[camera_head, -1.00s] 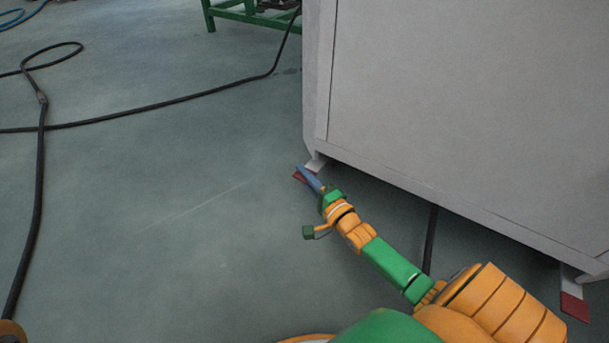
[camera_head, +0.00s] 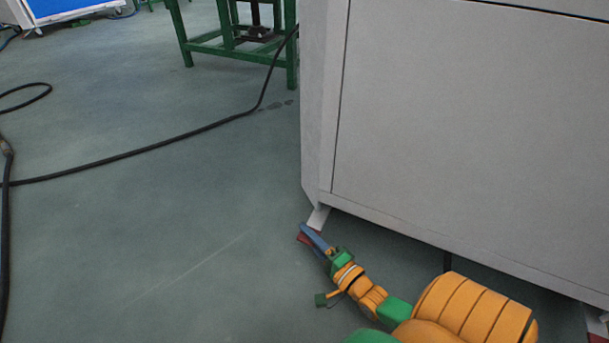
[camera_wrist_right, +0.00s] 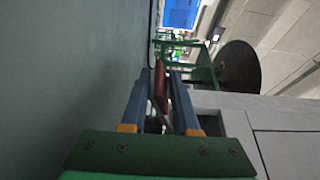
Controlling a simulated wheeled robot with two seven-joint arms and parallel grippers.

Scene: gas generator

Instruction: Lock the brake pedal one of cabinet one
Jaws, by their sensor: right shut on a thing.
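The grey cabinet (camera_head: 440,110) fills the right of the head view. A white bracket (camera_head: 318,217) sticks out under its near left corner, with a red pedal (camera_head: 302,239) at its end, low over the floor. My right gripper (camera_head: 305,231) reaches in from the lower right, its blue fingers at this pedal and covering part of it. In the right wrist view the red pedal (camera_wrist_right: 161,86) stands between the two blue fingers (camera_wrist_right: 157,92), and the gripper is shut on it. The pedal's exact tilt is hard to tell. My left gripper is out of view.
Another red pedal (camera_head: 597,338) shows at the lower right edge, under the cabinet. A black cable (camera_head: 150,150) runs across the floor to a green metal stand (camera_head: 215,48) behind.

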